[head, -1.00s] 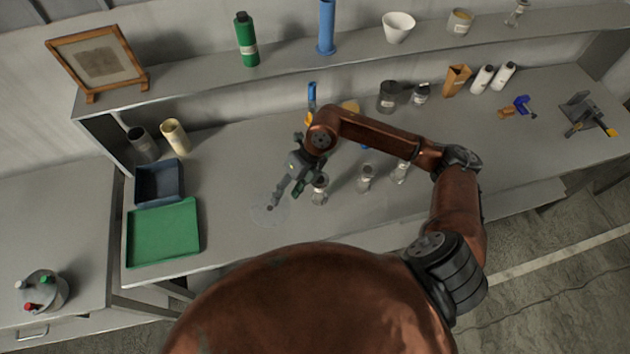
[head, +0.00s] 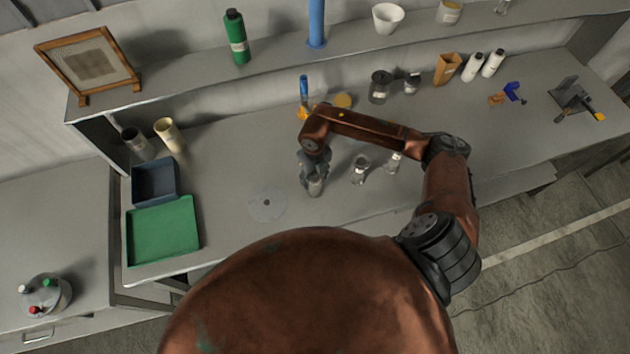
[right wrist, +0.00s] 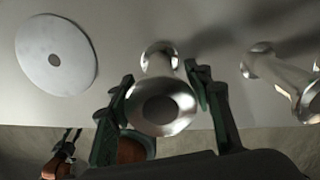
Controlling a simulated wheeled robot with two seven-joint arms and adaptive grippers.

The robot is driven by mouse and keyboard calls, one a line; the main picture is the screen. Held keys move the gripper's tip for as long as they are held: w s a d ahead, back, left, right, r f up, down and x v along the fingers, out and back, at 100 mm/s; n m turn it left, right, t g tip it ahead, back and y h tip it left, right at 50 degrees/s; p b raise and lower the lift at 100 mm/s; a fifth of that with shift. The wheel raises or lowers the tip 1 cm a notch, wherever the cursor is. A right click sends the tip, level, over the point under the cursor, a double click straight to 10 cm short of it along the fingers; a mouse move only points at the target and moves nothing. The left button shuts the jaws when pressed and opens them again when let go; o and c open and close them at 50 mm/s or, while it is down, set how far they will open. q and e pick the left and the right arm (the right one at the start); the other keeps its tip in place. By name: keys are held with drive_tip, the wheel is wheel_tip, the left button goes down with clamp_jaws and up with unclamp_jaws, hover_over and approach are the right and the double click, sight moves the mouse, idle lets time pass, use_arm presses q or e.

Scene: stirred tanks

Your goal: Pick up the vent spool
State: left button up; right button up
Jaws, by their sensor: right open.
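A shiny metal flanged spool (head: 316,187) stands upright on the bench, right of a flat disc. In the right wrist view the spool (right wrist: 162,112) is between the two fingers of my right gripper (right wrist: 162,86), its round top flange with a dark opening facing the camera. My right gripper (head: 314,179) points down over it and is open, with a finger on each side. Whether the fingers touch it I cannot tell. Two similar metal pieces stand to the right, one nearer (head: 359,170) and one farther (head: 393,162).
A pale disc with a centre hole (head: 267,205) lies flat left of the spool. A green tray (head: 163,231) and a blue-grey bin (head: 155,181) are farther left. Jars (head: 379,87) stand behind, under the shelf. The bench front between disc and green tray is clear.

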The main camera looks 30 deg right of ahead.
sight(315, 185)
wheel_tip(315, 185, down, 5)
drive_tip(key=shift+f+p, duration=0.1)
drive_tip(key=shift+p, duration=0.4)
drive_tip(key=c, duration=1.2)
drive_tip(key=shift+r, duration=0.2)
